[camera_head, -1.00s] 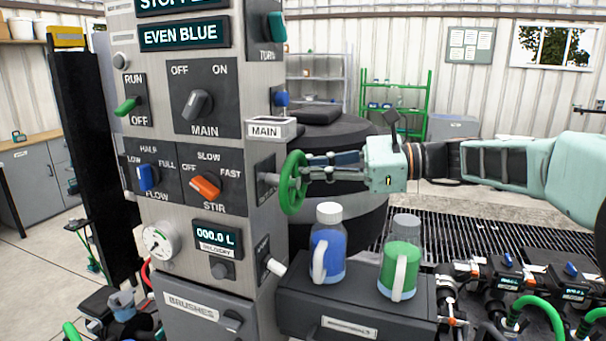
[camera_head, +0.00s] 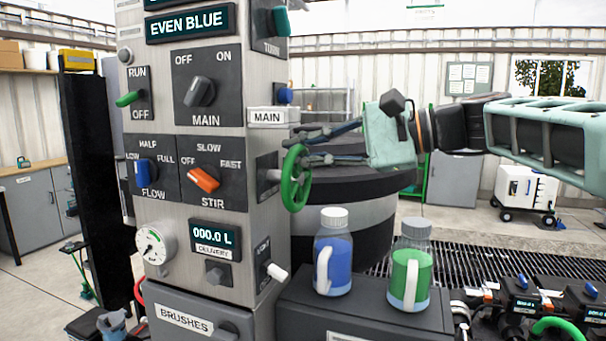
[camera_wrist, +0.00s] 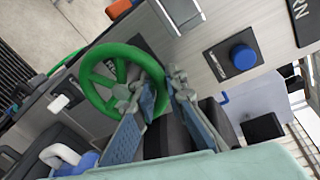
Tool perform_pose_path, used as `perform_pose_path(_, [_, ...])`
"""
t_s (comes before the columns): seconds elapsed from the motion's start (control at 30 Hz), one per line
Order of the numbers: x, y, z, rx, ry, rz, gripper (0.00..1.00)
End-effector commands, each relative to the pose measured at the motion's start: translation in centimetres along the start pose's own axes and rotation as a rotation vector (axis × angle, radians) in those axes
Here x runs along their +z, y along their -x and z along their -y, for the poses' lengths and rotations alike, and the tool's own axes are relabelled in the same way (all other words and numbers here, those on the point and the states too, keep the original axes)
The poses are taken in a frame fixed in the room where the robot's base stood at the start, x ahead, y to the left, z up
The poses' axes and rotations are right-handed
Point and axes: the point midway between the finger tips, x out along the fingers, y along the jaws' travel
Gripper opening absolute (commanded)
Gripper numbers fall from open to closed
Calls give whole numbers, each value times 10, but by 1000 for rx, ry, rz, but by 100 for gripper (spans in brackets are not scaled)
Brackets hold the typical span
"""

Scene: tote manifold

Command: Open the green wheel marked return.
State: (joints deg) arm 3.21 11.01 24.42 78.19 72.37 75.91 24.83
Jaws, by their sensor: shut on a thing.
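The green wheel (camera_head: 286,180) stands out on a short stem from the right side of the grey control column (camera_head: 240,290). No return mark is readable on the dark plate behind it. My gripper (camera_head: 299,148) reaches in from the right at the wheel's upper rim, one finger above the other. In the wrist view, the wheel (camera_wrist: 87,88) shows its spokes and hub, and my gripper (camera_wrist: 158,85) has its fingers on either side of the rim, shut on it. The exact contact is partly hidden by the fingertips.
A blue-filled bottle (camera_head: 332,255) and a green-filled bottle (camera_head: 410,268) stand on a dark box below the wheel. A white-tipped lever (camera_head: 277,271) sticks out below it. A blue knob (camera_wrist: 243,57) and the MAIN tag (camera_head: 268,117) are close above.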

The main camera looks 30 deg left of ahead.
Motion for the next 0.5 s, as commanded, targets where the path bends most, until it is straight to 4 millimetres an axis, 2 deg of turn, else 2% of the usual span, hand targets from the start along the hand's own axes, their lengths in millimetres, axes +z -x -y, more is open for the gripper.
perform_pose_path(0.2, [5, 1, -4, -18, 171, -39, 0])
perform_pose_path(0.5, [13, 2, -2, -31, 315, -68, 0])
